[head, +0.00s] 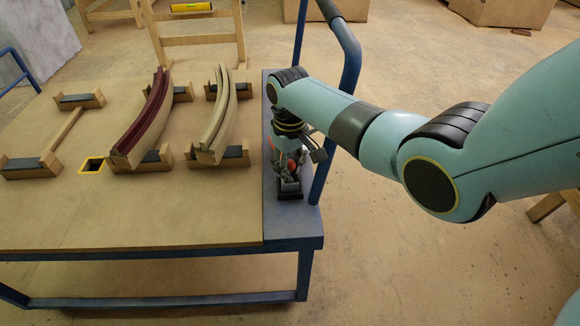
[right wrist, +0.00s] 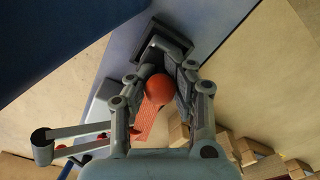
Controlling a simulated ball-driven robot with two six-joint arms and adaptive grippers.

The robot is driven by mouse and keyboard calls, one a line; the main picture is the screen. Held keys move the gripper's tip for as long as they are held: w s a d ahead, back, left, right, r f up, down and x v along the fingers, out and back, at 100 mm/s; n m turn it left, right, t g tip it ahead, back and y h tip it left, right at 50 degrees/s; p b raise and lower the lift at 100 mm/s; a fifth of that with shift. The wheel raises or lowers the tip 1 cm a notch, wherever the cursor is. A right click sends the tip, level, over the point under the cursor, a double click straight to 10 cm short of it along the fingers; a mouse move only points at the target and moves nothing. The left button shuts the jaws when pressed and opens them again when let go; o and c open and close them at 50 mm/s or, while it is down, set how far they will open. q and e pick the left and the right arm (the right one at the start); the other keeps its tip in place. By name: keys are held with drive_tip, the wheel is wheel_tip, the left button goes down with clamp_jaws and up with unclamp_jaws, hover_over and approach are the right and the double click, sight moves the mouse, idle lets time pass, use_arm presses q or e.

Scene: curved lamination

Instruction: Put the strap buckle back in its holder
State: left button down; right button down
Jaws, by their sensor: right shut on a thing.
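The strap buckle (right wrist: 159,89) shows in the right wrist view as an orange-red rounded piece with a flatter red part below it. My right gripper (head: 290,178) is shut on it and points down over the blue side ledge of the cart. In the right wrist view the gripper (right wrist: 166,82) has a finger on each side of the buckle. A dark square holder (right wrist: 163,42) lies just beyond the fingertips; it also shows in the head view (head: 290,192). I cannot tell whether the buckle touches the holder. My left gripper is out of view.
On the wooden cart top (head: 180,215), a dark red curved strip (head: 148,110) and a pale curved one (head: 220,120) rest on padded wooden blocks. A yellow-edged square (head: 92,165) is at the left. A blue rail (head: 335,110) rises beside my right arm.

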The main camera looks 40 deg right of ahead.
drive_tip(key=shift+f+b, duration=0.35)
drive_tip(key=shift+f, duration=0.35)
drive_tip(key=c, duration=1.1)
unclamp_jaws()
wheel_tip(320, 180, up, 8)
drive_tip(key=p, duration=0.8)
drive_tip(key=shift+r, duration=0.1)
